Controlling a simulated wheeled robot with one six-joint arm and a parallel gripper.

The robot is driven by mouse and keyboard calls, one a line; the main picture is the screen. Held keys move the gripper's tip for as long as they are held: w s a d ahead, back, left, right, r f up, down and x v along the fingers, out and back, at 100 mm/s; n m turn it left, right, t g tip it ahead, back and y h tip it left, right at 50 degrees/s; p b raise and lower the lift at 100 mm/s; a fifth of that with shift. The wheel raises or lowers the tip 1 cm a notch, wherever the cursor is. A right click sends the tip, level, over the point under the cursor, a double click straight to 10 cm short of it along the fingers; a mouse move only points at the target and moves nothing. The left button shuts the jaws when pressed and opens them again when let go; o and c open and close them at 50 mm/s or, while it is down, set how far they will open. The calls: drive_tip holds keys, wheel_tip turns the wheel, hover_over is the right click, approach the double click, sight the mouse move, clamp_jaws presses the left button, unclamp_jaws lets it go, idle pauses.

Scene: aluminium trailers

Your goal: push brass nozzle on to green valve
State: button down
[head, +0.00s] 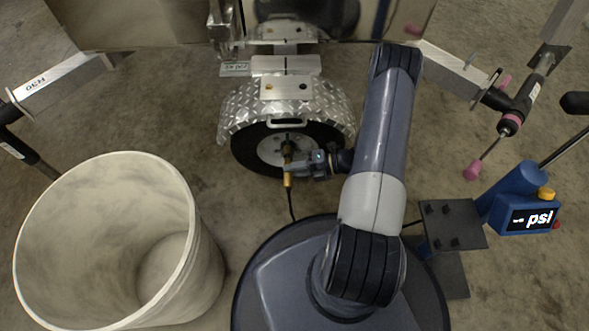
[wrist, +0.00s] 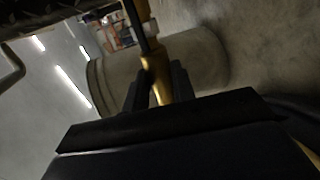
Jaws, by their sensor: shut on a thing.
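The brass nozzle (head: 288,180) is upright in front of the trailer wheel, with a dark hose hanging from its lower end. My gripper (head: 291,167) is shut on it from the right. In the wrist view the nozzle (wrist: 161,88) passes between the two dark fingers (wrist: 160,80). The green valve (head: 286,143) shows as a small green spot at the wheel's hub, just above the nozzle's upper end. Whether nozzle and valve touch is too small to tell.
The wheel's black tyre (head: 247,158) sits under a diamond-plate fender (head: 235,115). A large pale bin (head: 195,255) stands at the left. Trailer legs flank the wheel. Bare floor lies between bin and wheel.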

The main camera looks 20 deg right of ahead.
drive_tip(key=shift+w+d+b, duration=0.15)
drive_tip(key=shift+w+b, duration=0.05)
drive_tip(key=shift+w, duration=0.35)
drive_tip(key=shift+w+d+b, duration=0.15)
drive_tip(key=shift+w+b, duration=0.05)
drive_tip(key=shift+w, duration=0.3)
drive_tip(key=c, duration=1.1)
unclamp_jaws()
